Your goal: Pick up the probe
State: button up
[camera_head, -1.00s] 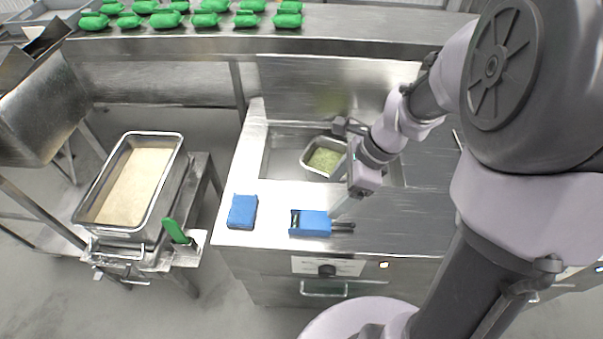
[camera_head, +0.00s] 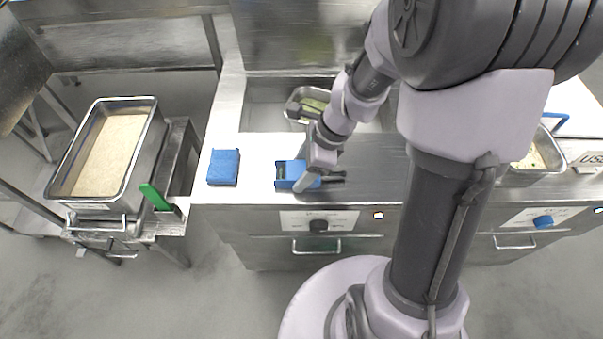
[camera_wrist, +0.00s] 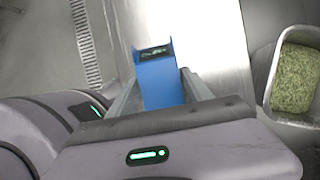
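The probe looks like a blue device with a dark, green-lit display (camera_head: 290,172), lying on the steel counter near its front edge. The blue body also shows in the wrist view (camera_wrist: 158,82). My gripper (camera_head: 310,181) is down at the probe, covering part of it. In the wrist view my gripper's two fingers (camera_wrist: 161,82) stand apart on either side of the blue body. They look very close to it; contact cannot be made out.
A blue block (camera_head: 223,167) lies left of the probe on the counter. Behind is a sunken basin with a steel pan of green food (camera_wrist: 296,78). A deep pan of pale grain (camera_head: 150,140) stands at the left, by a green handle (camera_head: 154,197). The counter's front edge is close.

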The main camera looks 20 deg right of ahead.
jog(key=c, duration=0.9)
jog(key=shift+r+p, duration=0.4)
jog(key=shift+r, duration=0.15)
jog(key=shift+c, duration=0.2)
notch_tip(320, 180, up, 3)
jog(key=shift+f+p, duration=0.1)
jog(key=shift+p, duration=0.85)
jog(key=s+d+r+b, duration=0.1)
jog(key=s+d+b, duration=0.2)
jog(key=s, duration=0.4)
jog(key=s+d+b, duration=0.2)
jog(key=s, duration=0.6)
notch_tip(320, 180, up, 6)
jog(key=p, duration=0.5)
jog(key=shift+p, duration=0.35)
jog(key=shift+r, duration=0.1)
